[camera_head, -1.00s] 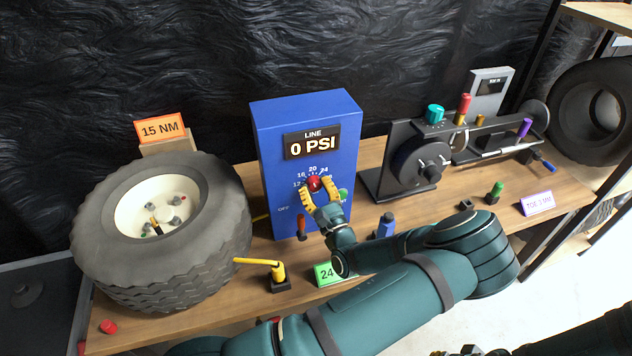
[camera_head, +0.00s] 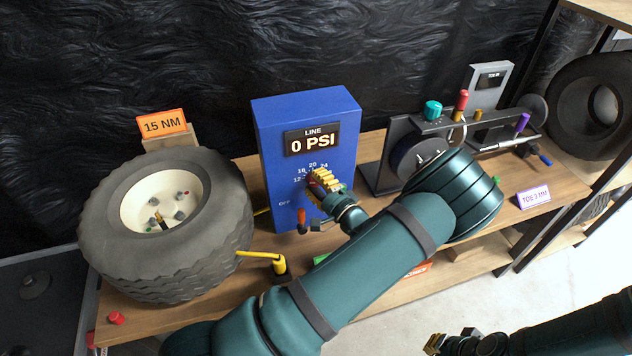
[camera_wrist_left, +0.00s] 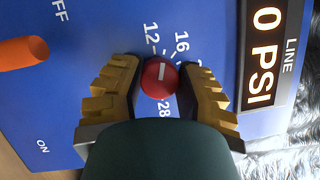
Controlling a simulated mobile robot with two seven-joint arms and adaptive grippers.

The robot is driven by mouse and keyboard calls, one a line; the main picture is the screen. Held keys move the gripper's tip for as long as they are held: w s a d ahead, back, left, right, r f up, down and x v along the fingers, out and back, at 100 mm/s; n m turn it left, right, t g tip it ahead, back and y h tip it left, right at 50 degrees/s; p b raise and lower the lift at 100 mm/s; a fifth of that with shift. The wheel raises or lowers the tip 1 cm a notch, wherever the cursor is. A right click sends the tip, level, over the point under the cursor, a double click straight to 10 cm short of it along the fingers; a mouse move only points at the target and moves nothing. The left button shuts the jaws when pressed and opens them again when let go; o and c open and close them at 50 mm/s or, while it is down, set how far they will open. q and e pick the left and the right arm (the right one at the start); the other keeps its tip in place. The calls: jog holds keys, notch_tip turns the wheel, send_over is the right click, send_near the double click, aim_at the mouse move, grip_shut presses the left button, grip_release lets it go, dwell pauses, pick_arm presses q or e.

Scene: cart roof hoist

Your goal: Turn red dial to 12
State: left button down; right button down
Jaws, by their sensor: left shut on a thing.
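The red dial (camera_wrist_left: 160,77) sits on the blue panel box (camera_head: 263,140), whose display (camera_head: 312,141) reads 0 PSI. In the wrist view the dial's white mark runs up and down, between the 12 side above and the 28 side below; which end points is unclear. My left gripper (camera_head: 324,184) is at the dial, its yellow ridged fingers on both sides of it in the wrist view, shut on it. The gripper mostly hides the dial in the head view. My right gripper (camera_head: 436,343) is small at the bottom edge, its jaw opening unclear.
An orange lever (camera_head: 301,218) stands low on the box, near the OFF and ON labels. A tyre (camera_head: 105,225) and a yellow angled tool (camera_head: 262,256) are left of my arm. A black fixture with coloured knobs (camera_head: 432,110) stands right of the box.

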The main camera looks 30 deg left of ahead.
pick_arm(q)
jog(key=shift+r+n+g+h+b, duration=0.1)
jog(key=shift+n+g+h+b, duration=0.3)
jog(key=shift+n, duration=1.2)
jog(key=c, duration=0.6)
grip_release()
jog(key=shift+a, duration=0.1)
jog(key=v, duration=1.2)
jog(key=shift+r, duration=0.2)
